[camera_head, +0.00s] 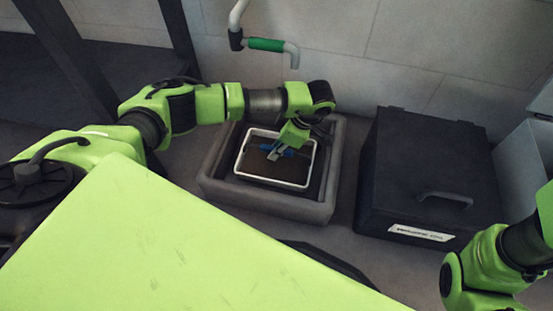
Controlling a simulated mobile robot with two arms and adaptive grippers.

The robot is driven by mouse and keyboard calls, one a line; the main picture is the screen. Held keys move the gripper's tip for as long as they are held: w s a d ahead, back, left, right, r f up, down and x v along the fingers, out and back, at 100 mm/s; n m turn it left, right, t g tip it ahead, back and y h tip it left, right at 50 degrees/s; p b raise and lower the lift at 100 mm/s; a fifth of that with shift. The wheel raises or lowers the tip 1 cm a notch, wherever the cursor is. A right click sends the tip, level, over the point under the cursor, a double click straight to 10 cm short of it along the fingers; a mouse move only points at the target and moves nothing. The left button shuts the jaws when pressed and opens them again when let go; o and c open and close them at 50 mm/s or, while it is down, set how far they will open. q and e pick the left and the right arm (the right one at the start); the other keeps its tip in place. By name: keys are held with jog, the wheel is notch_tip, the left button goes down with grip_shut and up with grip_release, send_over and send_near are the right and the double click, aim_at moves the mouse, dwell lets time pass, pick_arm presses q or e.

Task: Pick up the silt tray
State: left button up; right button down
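The silt tray (241,167) is a shallow tray with a white rim and a dark brown inside. It sits within a grey square basin (265,205) in the middle of the view.
A black box (420,165) with a handle and a white label stands right of the basin. A pipe with a green grip (266,45) hangs from the wall behind. Dark frame posts (178,35) stand at the left. A pale cabinet edge is at far right.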

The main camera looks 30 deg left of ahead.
pick_arm(q)
grip_shut()
jog(key=shift+r, duration=0.1)
